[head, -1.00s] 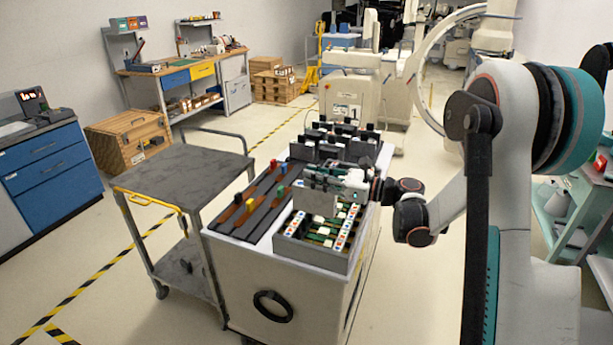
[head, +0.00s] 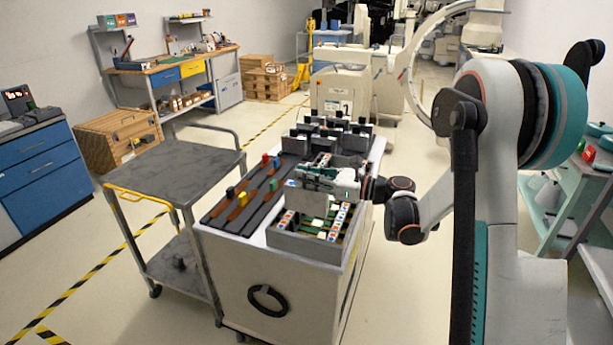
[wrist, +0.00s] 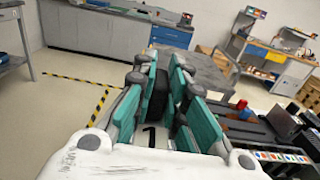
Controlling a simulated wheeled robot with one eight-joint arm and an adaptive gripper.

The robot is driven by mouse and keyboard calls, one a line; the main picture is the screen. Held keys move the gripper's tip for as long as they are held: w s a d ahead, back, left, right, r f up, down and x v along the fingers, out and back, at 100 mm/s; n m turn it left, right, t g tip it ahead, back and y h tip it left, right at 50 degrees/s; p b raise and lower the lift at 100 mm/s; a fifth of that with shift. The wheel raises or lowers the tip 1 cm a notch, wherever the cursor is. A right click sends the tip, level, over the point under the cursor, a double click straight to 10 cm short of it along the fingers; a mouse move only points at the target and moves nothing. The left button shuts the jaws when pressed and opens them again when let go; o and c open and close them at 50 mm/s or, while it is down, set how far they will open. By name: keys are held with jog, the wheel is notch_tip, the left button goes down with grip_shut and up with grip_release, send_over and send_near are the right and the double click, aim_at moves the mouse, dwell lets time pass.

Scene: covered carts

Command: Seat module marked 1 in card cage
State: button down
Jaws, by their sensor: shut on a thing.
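My gripper (head: 325,177) is shut on the black handle (wrist: 157,97) of a pale module (head: 304,204). In the wrist view a black "1" shows on the module's light top (wrist: 150,136) between the fingers. The module hangs upright, directly over the grey card cage (head: 302,247) at the cart's front end. The cage holds green boards and white strips with coloured marks. The module's lower edge is at about the cage's top; I cannot tell whether it has entered a slot. The cage's coloured strip also shows at lower right in the wrist view (wrist: 283,157).
Several grey modules with black handles (head: 335,135) stand at the cart's far end. Dark rails with red, green, blue and yellow blocks (head: 243,198) lie left of the cage. A grey trolley (head: 172,170) stands close on the left. Open floor lies in front.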

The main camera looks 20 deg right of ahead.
jog(key=b, duration=0.4)
send_over(307, 213)
jog(key=w, duration=0.2)
jog(key=shift+s+d+f, duration=0.1)
jog(key=shift+f, duration=1.25)
jog(key=shift+s+d+f, duration=0.1)
jog(key=shift+f, duration=1.25)
jog(key=shift+f+b, duration=0.3)
jog(key=shift+f, duration=3.4)
jog(key=c, duration=1.5)
grip_release()
jog(key=shift+c, duration=0.2)
jog(key=v, duration=1.2)
jog(key=shift+w, duration=0.1)
